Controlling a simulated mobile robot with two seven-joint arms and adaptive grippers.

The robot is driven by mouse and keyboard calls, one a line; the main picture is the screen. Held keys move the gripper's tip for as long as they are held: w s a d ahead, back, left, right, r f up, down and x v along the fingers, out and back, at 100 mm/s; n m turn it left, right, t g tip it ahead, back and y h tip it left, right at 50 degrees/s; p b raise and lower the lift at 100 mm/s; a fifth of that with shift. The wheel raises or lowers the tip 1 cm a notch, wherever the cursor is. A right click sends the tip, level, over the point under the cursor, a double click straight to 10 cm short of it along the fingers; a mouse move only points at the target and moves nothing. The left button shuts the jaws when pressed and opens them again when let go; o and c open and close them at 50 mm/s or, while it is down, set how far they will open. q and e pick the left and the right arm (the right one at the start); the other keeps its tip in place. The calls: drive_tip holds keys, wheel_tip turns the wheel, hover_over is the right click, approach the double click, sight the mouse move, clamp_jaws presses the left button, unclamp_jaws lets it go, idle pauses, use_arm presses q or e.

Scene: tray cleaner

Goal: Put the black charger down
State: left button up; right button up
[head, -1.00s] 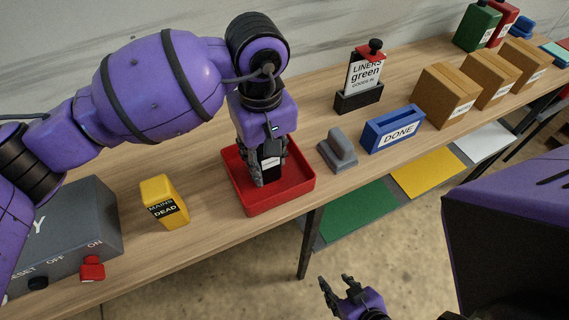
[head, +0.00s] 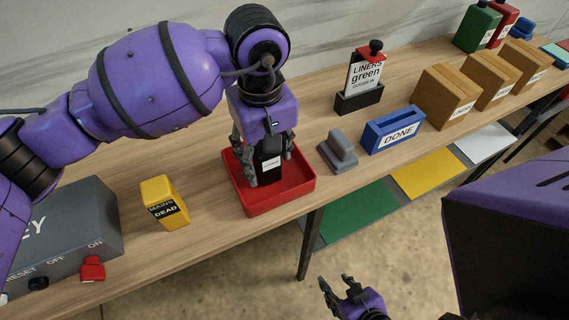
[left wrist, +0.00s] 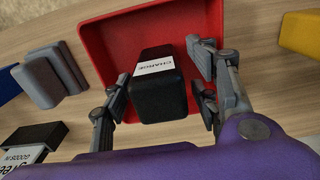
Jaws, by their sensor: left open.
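The black charger (head: 268,168), a block with a white label, stands in the red tray (head: 299,187). In the left wrist view the charger (left wrist: 158,100) shows its label, partly readable as "CHARGE", and the red tray (left wrist: 98,36) lies around it. My left gripper (head: 262,172) is open, with a finger on each side of the charger and gaps visible in the left wrist view (left wrist: 160,108). Part of the charger is hidden by the fingers in the head view.
A yellow "MAINS DEAD" block (head: 164,203) stands left of the tray. A grey block-shaped tool (head: 338,151) and a blue "DONE" holder (head: 393,129) stand to its right. A black stand (head: 358,97) with a "LINERS green" card is behind. Cardboard boxes (head: 447,95) stand further right.

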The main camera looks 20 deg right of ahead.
use_arm(q)
wheel_tip(320, 180, up, 11)
drive_tip(key=shift+b, duration=0.3)
drive_tip(key=shift+a, duration=0.15)
